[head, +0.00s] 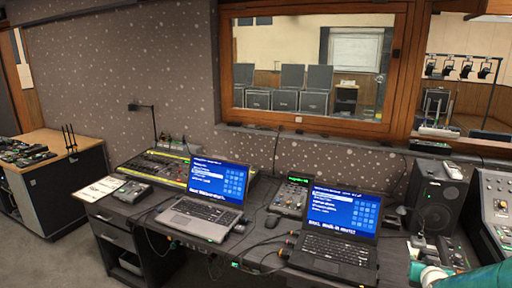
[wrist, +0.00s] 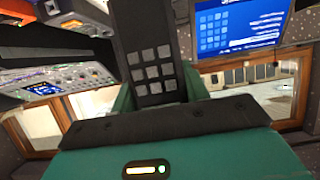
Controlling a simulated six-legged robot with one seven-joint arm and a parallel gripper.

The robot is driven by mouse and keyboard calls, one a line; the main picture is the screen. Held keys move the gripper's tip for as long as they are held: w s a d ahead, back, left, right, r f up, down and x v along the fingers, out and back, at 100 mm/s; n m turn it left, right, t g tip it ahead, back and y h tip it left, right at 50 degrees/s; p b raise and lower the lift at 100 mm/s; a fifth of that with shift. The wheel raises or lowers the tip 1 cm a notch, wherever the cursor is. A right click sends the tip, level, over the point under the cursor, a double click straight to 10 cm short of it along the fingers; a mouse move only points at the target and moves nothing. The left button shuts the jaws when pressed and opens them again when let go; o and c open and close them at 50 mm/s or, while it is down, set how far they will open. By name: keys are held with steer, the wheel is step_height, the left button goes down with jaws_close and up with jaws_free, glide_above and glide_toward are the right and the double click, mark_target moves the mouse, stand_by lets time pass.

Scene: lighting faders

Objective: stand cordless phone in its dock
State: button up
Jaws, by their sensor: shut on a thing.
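The phone, a dark handset with a grid of pale grey keys (wrist: 152,68), stands out in the middle of the wrist view. My gripper (wrist: 158,98) is shut on its lower part, with green finger parts on both sides of it. The upper end of the phone runs out of the picture. In the head view only a teal part of my arm shows at the bottom right corner, and the held phone is not seen. I cannot make out the dock for certain in either view.
A laptop (head: 335,250) and a black speaker (head: 434,199) stand near my arm. A small pale device (head: 452,170) lies on the speaker. Another laptop (head: 201,213), a fader desk (head: 160,168) and cables crowd the table. A mixer (head: 494,205) stands at the right edge.

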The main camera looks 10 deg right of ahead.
steer(key=shift+s+r, duration=0.1)
steer(key=shift+s, duration=0.15)
steer(key=w+a+f+n+t+y, duration=0.1)
steer(key=w+a+f+y, duration=0.2)
steer(key=a, duration=0.8)
steer(key=w+a+f+n, duration=0.2)
steer(key=w+a+f, duration=0.15)
steer(key=a, duration=0.65)
steer(key=w+a+f+n+t+y, duration=0.1)
steer(key=w+a+f+y, duration=0.2)
steer(key=a, duration=0.8)
steer(key=a+f+n, duration=0.2)
steer(key=a+f, duration=0.1)
steer(key=a, duration=0.6)
steer(key=s+f, duration=0.4)
steer(key=f, duration=0.2)
steer(key=shift+s, duration=0.3)
steer(key=shift+f, duration=0.15)
